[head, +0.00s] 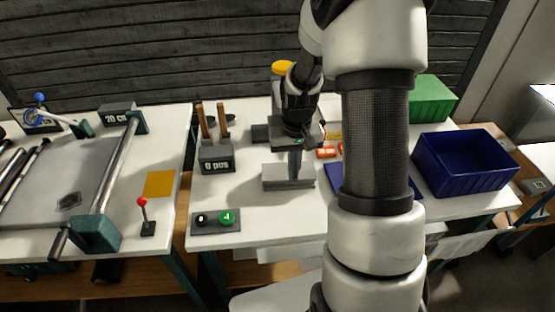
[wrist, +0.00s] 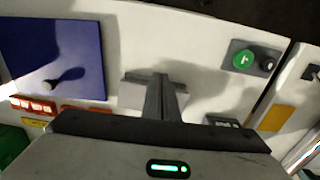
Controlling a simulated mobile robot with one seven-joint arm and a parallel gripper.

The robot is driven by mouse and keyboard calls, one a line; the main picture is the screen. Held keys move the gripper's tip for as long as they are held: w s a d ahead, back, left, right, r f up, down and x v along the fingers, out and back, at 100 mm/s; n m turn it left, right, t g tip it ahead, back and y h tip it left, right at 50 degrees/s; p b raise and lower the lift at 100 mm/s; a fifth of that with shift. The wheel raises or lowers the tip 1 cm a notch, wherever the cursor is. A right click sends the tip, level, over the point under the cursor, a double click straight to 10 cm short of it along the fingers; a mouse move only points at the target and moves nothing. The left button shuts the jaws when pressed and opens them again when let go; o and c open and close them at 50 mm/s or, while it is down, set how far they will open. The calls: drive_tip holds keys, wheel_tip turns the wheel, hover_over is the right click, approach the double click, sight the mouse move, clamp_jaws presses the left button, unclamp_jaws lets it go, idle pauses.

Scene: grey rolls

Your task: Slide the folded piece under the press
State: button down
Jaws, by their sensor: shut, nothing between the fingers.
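A light grey folded piece (head: 275,180) lies on the white table below my gripper; it also shows in the wrist view (wrist: 135,98), partly hidden by the fingers. My gripper (head: 295,177) points down with its fingers together and empty. In the wrist view the fingertips (wrist: 161,77) overlap the piece's upright edge; I cannot tell whether they touch it. Behind my arm in the head view a yellow round top (head: 283,67) shows, perhaps part of the press. The rest of that device is mostly hidden by my arm.
A counter box (head: 217,160) stands left of the piece, and a two-button panel (head: 215,221) lies at the front left. A blue bin (head: 465,165) and a green bin (head: 432,98) stand right. A blue panel (wrist: 60,45) and orange pieces (wrist: 32,105) lie nearby.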

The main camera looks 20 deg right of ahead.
wheel_tip(320, 180, down, 10)
drive_tip(key=shift+s+f, duration=0.15)
drive_tip(key=shift+f, duration=0.05)
drive_tip(key=w, duration=0.3)
drive_tip(key=shift+d+f, duration=0.3)
drive_tip(key=shift+d, duration=0.05)
drive_tip(key=shift+w+d, duration=0.1)
drive_tip(key=shift+w, duration=0.45)
drive_tip(key=w+b, duration=0.1)
drive_tip(key=w, duration=0.2)
drive_tip(key=w+d+b, duration=0.1)
drive_tip(key=w, duration=0.3)
drive_tip(key=w+d+b, duration=0.1)
drive_tip(key=w, duration=0.2)
drive_tip(key=shift+w+f, duration=0.15)
drive_tip(key=shift+f, duration=0.2)
drive_tip(key=shift+w+r, duration=0.35)
drive_tip(key=shift+w, duration=0.05)
